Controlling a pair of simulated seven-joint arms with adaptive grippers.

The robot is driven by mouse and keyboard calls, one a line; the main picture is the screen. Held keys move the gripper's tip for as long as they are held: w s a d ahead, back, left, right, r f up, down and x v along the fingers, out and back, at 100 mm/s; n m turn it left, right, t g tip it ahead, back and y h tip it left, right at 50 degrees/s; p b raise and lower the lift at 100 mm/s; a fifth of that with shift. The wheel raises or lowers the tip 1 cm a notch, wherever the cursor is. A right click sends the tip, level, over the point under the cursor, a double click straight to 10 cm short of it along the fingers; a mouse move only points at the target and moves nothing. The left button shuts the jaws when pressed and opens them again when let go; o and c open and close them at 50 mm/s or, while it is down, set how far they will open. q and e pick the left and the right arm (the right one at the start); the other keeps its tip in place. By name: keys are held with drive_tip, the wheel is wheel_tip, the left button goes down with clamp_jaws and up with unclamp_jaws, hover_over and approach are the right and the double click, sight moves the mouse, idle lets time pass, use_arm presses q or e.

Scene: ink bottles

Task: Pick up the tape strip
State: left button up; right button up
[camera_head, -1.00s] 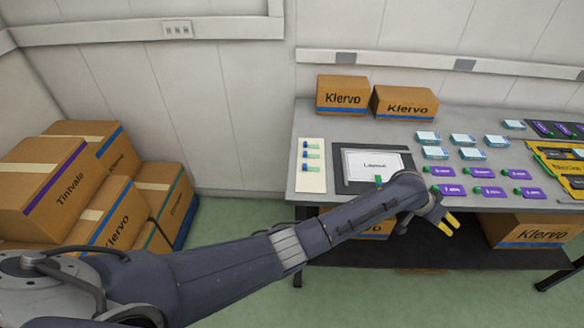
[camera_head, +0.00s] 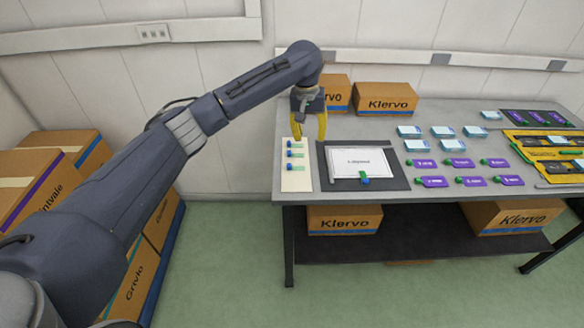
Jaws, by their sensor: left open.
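Three small strips lie in a column on a cream board (camera_head: 297,184) at the table's left end. I cannot tell which one the tape strip is. My left gripper (camera_head: 309,135) points down with open yellow fingers over the far end of the board, close to the top strip. No strip is visibly held, and contact cannot be told. My right gripper is not in view.
Right of the board lies a dark mat (camera_head: 398,182) with a white labelled sheet (camera_head: 360,161) and a small green-and-blue piece (camera_head: 364,180). Several purple tags, pale blue boxes and yellow trays fill the right side. A Klervo carton (camera_head: 386,97) stands at the back.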

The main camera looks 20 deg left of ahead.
use_arm(q)
wheel_tip(320, 180, up, 3)
drive_tip(key=n+y, duration=0.1)
drive_tip(key=n, duration=0.1)
hover_over(289, 165)
drive_tip(key=shift+g, duration=0.3)
wheel_tip(289, 165, down, 18)
drive_tip(key=shift+r, duration=0.25)
drive_tip(key=c, duration=0.9)
drive_tip(key=shift+o, duration=0.2)
